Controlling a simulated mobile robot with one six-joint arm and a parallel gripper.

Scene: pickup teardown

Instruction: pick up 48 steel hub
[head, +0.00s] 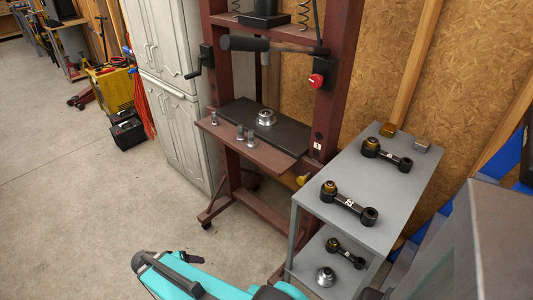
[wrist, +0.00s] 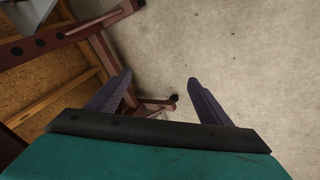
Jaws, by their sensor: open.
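Two round steel hubs show in the head view. One steel hub (head: 266,117) sits on the dark plate of the red press. The other steel hub (head: 325,276) lies on the lower shelf of the grey table at the bottom right. I cannot read a number on either, so I cannot tell which is 48. My gripper (wrist: 160,76) is open in the wrist view, with its two dark fingers wide apart and nothing between them. It hangs over bare floor, away from both hubs. My teal arm crosses the bottom of the head view.
The red press frame (head: 222,150) stands beside the grey table (head: 375,190). Black link arms (head: 348,204) with brass-coloured ends lie on its top, and another (head: 345,253) lies below. Small pins (head: 241,132) stand on the press ledge. The concrete floor (head: 70,200) at left is clear.

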